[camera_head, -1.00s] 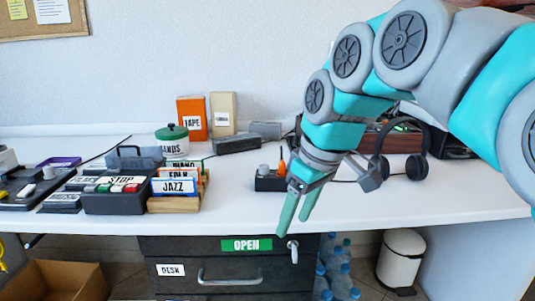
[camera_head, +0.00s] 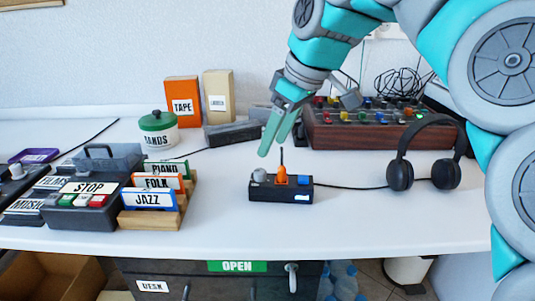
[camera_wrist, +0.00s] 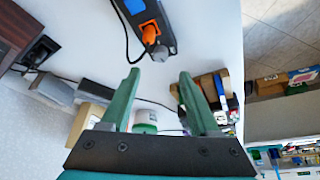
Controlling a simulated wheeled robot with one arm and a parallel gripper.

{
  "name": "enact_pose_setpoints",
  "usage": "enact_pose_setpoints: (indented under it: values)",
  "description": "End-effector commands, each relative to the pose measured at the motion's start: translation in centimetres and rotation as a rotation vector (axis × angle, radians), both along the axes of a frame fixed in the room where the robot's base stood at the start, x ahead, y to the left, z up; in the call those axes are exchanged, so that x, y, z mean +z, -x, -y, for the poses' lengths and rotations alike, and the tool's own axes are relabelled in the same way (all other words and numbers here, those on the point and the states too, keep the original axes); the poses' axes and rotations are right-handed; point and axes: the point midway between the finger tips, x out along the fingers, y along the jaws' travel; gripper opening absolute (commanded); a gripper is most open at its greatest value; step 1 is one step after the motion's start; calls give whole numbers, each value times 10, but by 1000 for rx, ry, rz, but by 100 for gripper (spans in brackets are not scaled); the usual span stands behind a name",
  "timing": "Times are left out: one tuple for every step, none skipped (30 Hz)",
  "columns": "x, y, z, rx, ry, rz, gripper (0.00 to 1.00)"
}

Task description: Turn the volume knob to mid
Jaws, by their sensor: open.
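No part labelled as a volume knob can be read in either view. A wooden-sided console (camera_head: 365,139) with several small coloured knobs or buttons stands at the back right of the desk, and its corner shows in the wrist view (camera_wrist: 14,32). My arm passes above it. My gripper (camera_head: 275,147) is open and empty, fingers pointing down, in front and to the left of the console. In the wrist view its two green fingers (camera_wrist: 159,75) are spread apart with nothing between them.
A black power strip (camera_head: 282,193) with an orange plug (camera_head: 281,174) lies below my gripper. Headphones (camera_head: 424,155) stand at right. Labelled record dividers (camera_head: 153,199), a STOP box (camera_head: 85,205) and a green-lidded jar (camera_head: 158,130) are at left. The front middle is clear.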

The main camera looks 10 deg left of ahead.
Motion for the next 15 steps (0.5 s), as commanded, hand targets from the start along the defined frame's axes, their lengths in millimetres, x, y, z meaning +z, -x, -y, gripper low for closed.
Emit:
enact_pose_setpoints:
  values:
    - [-1,0,-1,1,0,0,62]
    - [-2,0,-1,1,0,0,62]
    - [-3,-1,-2,1,-1,1,62]
    - [-5,-1,-2,1,-1,1,62]
    - [-7,-1,-3,1,0,0,62]
    - [-10,-1,-4,1,1,-1,62]
    - [-12,-1,-5,1,1,-1,62]
    - [-16,-1,-6,2,2,-2,62]
    - [-20,-2,-7,2,2,-3,62]
    - [-24,-2,-9,3,2,-3,62]
    - [-27,-3,-11,3,1,-2,62]
    - [-33,-4,-13,2,1,-2,62]
    - [-37,-4,-14,2,2,-2,62]
    - [-41,-5,-15,2,3,-3,62]
    - [-47,-6,-18,2,2,-2,62]
